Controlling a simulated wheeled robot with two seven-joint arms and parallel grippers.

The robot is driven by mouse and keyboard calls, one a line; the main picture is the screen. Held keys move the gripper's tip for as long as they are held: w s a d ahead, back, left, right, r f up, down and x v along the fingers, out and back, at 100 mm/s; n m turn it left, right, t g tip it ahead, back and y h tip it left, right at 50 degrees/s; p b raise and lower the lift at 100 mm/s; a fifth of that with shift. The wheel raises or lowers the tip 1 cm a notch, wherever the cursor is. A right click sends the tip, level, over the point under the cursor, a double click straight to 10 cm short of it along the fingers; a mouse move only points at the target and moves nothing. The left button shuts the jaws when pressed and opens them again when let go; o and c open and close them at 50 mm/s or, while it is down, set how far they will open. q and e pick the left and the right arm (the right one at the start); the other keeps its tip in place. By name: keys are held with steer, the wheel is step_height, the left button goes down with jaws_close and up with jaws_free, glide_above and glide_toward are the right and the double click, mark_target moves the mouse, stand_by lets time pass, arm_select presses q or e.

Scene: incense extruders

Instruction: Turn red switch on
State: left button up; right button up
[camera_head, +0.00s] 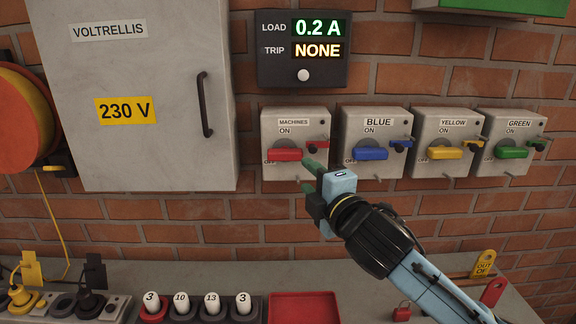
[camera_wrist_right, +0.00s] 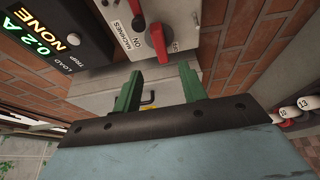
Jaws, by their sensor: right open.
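The red switch (camera_head: 285,154) is a rotary handle on a grey box labelled MACHINES. Its handle lies horizontal, with the OFF mark at its left end and ON above it. My right gripper (camera_head: 305,176), with green fingers, is open and empty just below and to the right of the red handle. In the right wrist view the red switch (camera_wrist_right: 156,40) lies beyond the two parted fingertips (camera_wrist_right: 160,75), and a gap seems to remain between them. My left gripper is not in view.
Blue (camera_head: 370,154), yellow (camera_head: 444,153) and green (camera_head: 510,152) switches line the brick wall to the right. A display (camera_head: 303,49) reads 0.2 A and NONE. A grey cabinet (camera_head: 160,165) stands left. Below are a red tray (camera_head: 303,308) and several numbered white-topped pieces.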

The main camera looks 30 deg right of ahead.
mark_target(288, 157)
steer(key=w, duration=0.3)
steer(key=w+d+p, duration=0.1)
steer(key=w, duration=0.6)
steer(key=shift+w+d, duration=0.3)
steer(key=shift+d, duration=0.05)
jaws_close()
